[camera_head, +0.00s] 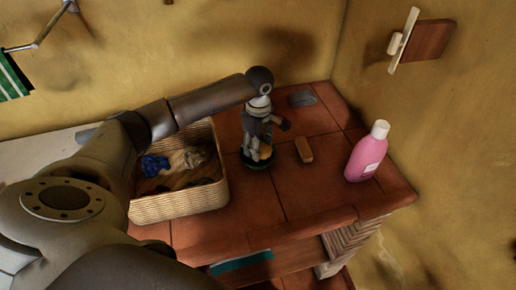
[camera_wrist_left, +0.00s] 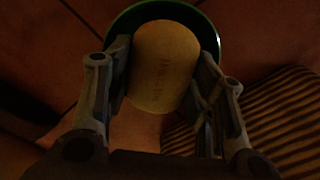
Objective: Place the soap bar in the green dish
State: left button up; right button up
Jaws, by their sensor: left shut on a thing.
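The soap bar (camera_wrist_left: 161,66) is a pale yellowish rounded block with faint lettering. In the left wrist view it sits between the two fingers of my left gripper (camera_wrist_left: 163,85), which is shut on it. The soap (camera_head: 265,152) also shows in the head view, partly hidden by the gripper (camera_head: 257,150). The green dish (camera_wrist_left: 212,40) is dark with a green rim and lies directly beneath the soap. Its rim (camera_head: 257,165) shows around the gripper in the head view. I cannot tell whether the soap touches the dish. My right gripper is not in view.
A wicker basket (camera_head: 183,208) with cloths stands left of the dish. A brown brush-like block (camera_head: 304,150) lies to the right, and a pink bottle (camera_head: 367,157) stands further right near the counter edge. A grey flat item (camera_head: 302,99) lies at the back.

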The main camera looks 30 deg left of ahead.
pick_arm(q)
notch_tip(320, 180, down, 2)
jog(key=shift+f+p, duration=0.15)
jog(key=shift+p, duration=0.2)
jog(key=shift+s+d+f+b, duration=0.15)
jog(key=shift+s+f+b, duration=0.25)
jog(key=shift+f+b, duration=0.3)
jog(key=o, duration=0.8)
jog(key=shift+s, duration=0.1)
jog(key=shift+c, duration=0.2)
jog(key=shift+f, duration=0.15)
jog(key=shift+w, duration=0.2)
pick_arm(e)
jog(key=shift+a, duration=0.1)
pick_arm(q)
jog(key=shift+r+p, duration=0.45)
jog(key=shift+p, duration=0.05)
jog(key=r+b, duration=0.1)
jog(key=r, duration=0.6)
jog(key=r+b, duration=0.1)
jog(key=r, duration=0.3)
jog(key=shift+w+r+b, duration=0.15)
jog(key=shift+w+b, duration=0.2)
jog(key=shift+r, duration=0.75)
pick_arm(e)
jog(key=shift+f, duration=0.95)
